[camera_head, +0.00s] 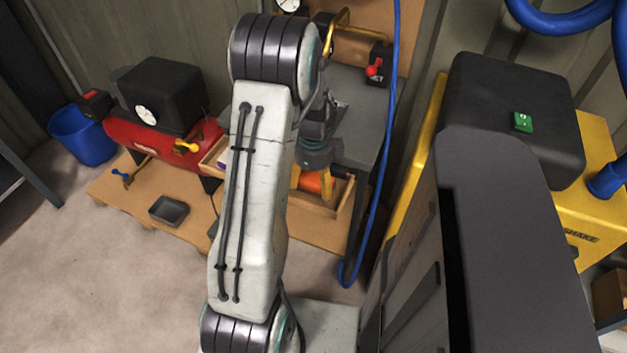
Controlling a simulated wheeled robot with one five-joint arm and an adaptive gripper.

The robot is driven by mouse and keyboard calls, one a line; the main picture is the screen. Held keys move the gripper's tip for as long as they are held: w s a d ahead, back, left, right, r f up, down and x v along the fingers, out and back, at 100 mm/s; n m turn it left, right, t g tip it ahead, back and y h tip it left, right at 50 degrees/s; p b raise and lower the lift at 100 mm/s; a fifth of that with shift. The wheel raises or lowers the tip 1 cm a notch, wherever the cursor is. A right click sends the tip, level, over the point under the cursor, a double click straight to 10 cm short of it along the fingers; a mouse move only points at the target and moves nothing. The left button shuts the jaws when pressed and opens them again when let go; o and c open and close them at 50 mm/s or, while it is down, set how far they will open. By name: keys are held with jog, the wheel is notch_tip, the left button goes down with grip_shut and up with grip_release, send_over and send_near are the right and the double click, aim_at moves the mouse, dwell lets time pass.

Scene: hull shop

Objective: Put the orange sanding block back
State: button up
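The orange sanding block (312,183) shows low between the two yellow fingers of my gripper (312,184). My gripper points down at the right part of a shallow wooden drawer or tray (344,205) at the front of the grey bench. The block appears to be in or just above this tray. One finger is at each side of the block, but I cannot tell whether they press on it. My arm hides the middle of the tray and the block's underside is not visible.
A purple item (222,165) lies in the tray's left part. A red compressor (150,140) and a small dark tray (169,210) are at left, near a blue bucket (82,135). A blue hose (385,150) hangs right of the bench. A yellow machine (590,210) stands at right.

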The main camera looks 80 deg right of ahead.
aim_at(314, 180)
jog(key=o, duration=0.4)
jog(key=shift+r, duration=0.1)
notch_tip(314, 180, up, 12)
jog(key=shift+r+p, duration=0.1)
jog(key=shift+p, duration=0.75)
